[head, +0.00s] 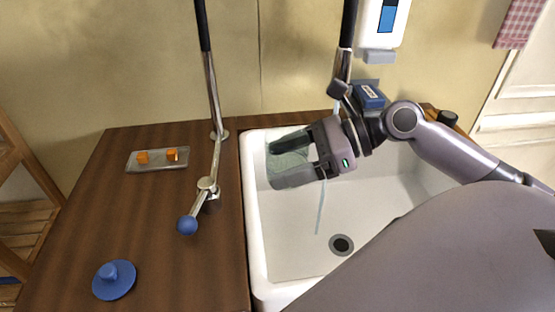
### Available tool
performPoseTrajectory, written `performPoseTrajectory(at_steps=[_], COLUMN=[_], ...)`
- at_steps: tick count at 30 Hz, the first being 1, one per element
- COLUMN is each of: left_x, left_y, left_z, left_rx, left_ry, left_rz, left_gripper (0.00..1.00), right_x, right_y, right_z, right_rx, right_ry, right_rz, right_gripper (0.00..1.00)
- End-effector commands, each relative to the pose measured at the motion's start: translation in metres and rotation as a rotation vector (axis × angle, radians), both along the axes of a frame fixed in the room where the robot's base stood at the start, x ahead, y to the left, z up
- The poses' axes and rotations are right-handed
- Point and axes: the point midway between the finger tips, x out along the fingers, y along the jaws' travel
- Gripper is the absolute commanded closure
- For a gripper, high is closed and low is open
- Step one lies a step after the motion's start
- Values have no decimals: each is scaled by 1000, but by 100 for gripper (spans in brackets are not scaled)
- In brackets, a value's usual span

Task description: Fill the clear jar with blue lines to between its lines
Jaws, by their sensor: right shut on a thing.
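My right gripper (293,157) reaches in from the right over the white sink (293,255) and is shut on a clear jar (288,170). The jar is pale and see-through, partly hidden by the fingers. I cannot make out its blue lines or its water level. A thin pale stream (320,212), apparently water, runs down to the right of the jar towards the drain (341,244). A chrome pipe (343,65) with a black upper part stands behind the gripper. A chrome lever with a blue ball (187,225) sits left of the sink. My left gripper is not in view.
A blue knobbed lid (114,280) lies on the brown counter (160,225). A clear tray (157,160) with orange pieces is at the back left. A blue box (369,96) stands behind my wrist, below a wall dispenser (383,25).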

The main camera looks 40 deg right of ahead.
Motion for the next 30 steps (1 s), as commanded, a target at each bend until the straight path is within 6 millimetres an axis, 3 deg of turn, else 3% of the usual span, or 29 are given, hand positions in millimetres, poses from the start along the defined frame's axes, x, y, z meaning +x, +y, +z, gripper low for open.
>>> performPoseTrajectory(at_steps=[18,30], left_x=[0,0], left_y=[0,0], left_z=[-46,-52], left_rx=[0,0], left_ry=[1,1], left_rz=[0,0], left_gripper=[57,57], right_x=[10,11], right_y=[-55,-64], right_z=[-14,-11], right_rx=[1,3], right_ry=[-3,-3], right_rz=[-2,-1], right_gripper=[70,70])
